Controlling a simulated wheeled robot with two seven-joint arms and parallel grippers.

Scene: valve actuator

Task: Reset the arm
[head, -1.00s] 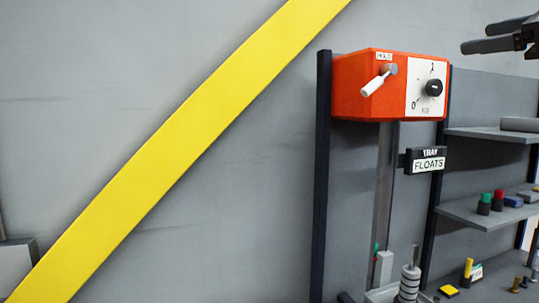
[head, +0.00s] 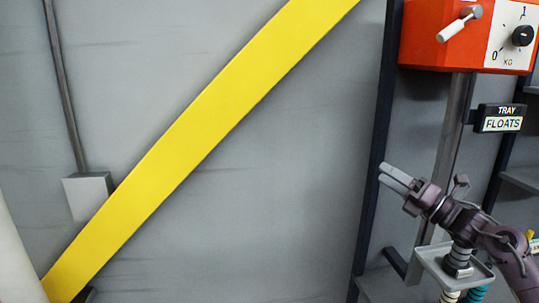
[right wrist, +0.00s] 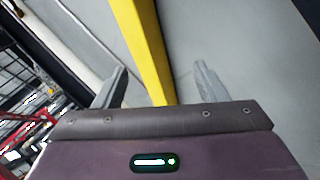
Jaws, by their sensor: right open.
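A long yellow bar (head: 200,150) runs diagonally from lower left to upper right in front of the grey wall. Both of its ends run to or past the picture edges. My right gripper (head: 384,174) is open and empty, right of the bar in the head view, pointing left. In the right wrist view the bar (right wrist: 143,45) shows beyond and between the spread fingers of the gripper (right wrist: 160,78), with no visible contact. My left gripper is not in view.
An orange box (head: 430,45) with a white-gripped lever (head: 452,31) and black knob (head: 522,36) is at upper right. Below are a TRAY FLOATS sign (head: 499,118) and a grey tray (head: 432,262) behind my arm. A grey block (head: 84,194) hangs on a rod at left.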

